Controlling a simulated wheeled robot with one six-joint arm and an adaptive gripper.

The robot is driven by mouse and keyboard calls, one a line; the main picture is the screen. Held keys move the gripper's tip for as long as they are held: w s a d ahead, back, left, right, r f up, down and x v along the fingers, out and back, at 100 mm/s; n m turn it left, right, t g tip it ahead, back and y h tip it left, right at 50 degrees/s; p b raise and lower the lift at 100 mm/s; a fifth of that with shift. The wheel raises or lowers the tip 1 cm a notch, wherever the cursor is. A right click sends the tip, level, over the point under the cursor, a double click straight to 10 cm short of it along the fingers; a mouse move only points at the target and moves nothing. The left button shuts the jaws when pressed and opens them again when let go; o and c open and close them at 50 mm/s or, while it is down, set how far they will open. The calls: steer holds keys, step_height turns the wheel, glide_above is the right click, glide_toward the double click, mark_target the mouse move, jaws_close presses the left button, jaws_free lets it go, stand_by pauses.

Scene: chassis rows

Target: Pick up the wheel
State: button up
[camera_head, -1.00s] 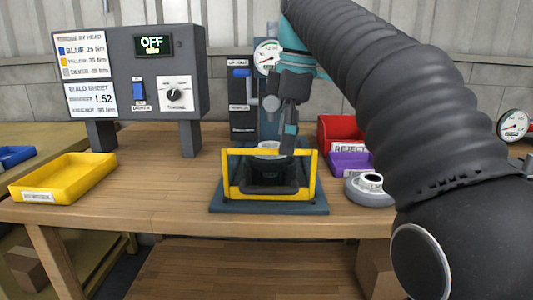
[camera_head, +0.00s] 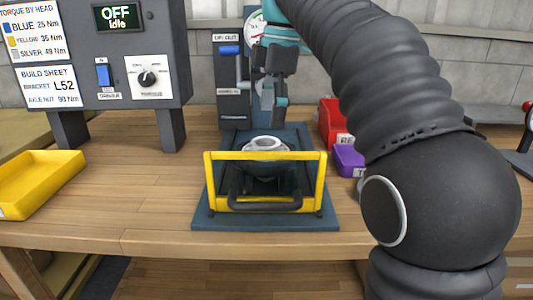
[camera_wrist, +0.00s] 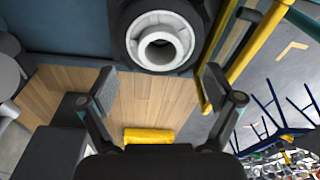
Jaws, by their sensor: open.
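A round dark part with a pale ringed hub, which looks like the wheel (camera_wrist: 160,40), fills the top middle of the wrist view. In the head view its pale hub (camera_head: 266,143) shows behind a yellow guard frame (camera_head: 265,156) on a dark blue base plate; its lower part is partly hidden. My gripper (camera_wrist: 156,88) is open and empty, its two fingers spread to the left and right below the wheel in that picture. In the head view my gripper (camera_head: 273,108) points down above and just behind the hub, apart from it.
A control panel (camera_head: 100,50) reading OFF stands at the left, with a yellow tray (camera_head: 38,183) in front. A red bin (camera_head: 330,124) and a purple bin (camera_head: 349,160) sit right of the fixture. The yellow guard bars (camera_wrist: 240,60) run close to my right finger.

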mark_target(267, 137)
steer(key=shift+s+a+f+b, duration=0.1)
steer(key=shift+a+f+b, duration=0.15)
steer(key=shift+f, duration=0.65)
steer(key=shift+a+f+b, duration=0.1)
steer(key=shift+f+b, duration=0.2)
steer(key=shift+f, duration=0.55)
steer(key=shift+s+a+f+b, duration=0.1)
steer(key=shift+a+f+b, duration=0.15)
steer(key=shift+f, duration=0.65)
steer(key=shift+d, duration=0.1)
steer(key=c, duration=1.7)
steer(key=shift+r, duration=0.15)
steer(key=a+r, duration=0.1)
steer(key=a, duration=0.5)
steer(key=a+r+p, duration=0.1)
steer(key=a, duration=0.5)
steer(key=a+r, duration=0.1)
steer(key=a, duration=0.5)
steer(key=shift+w+r+p, duration=0.15)
steer(key=shift+w+p, duration=0.15)
